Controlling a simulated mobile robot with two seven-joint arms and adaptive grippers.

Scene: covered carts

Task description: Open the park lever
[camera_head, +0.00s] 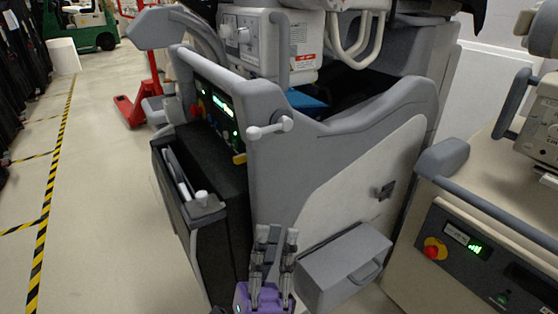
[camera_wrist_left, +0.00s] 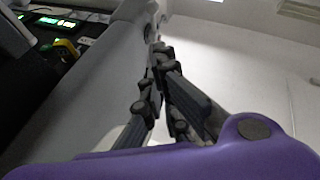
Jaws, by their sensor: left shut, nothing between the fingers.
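A grey and white cart fills the middle of the head view. A pale lever with rounded ends (camera_head: 270,128), which looks like the park lever, sticks out near the top of its grey corner panel (camera_head: 265,170). My left gripper (camera_head: 277,238), with a purple body, points up in front of the cart, well below the lever and apart from it. Its fingers are close together with nothing between them. In the left wrist view the fingertips (camera_wrist_left: 157,80) are in front of the pale panel; I cannot clearly tell the lever there. My right gripper is not in view.
A grey box (camera_head: 345,268) juts from the cart's side, close right of my left gripper. A black open compartment (camera_head: 205,220) is to its left. A second cart with a red button (camera_head: 434,248) stands at the right.

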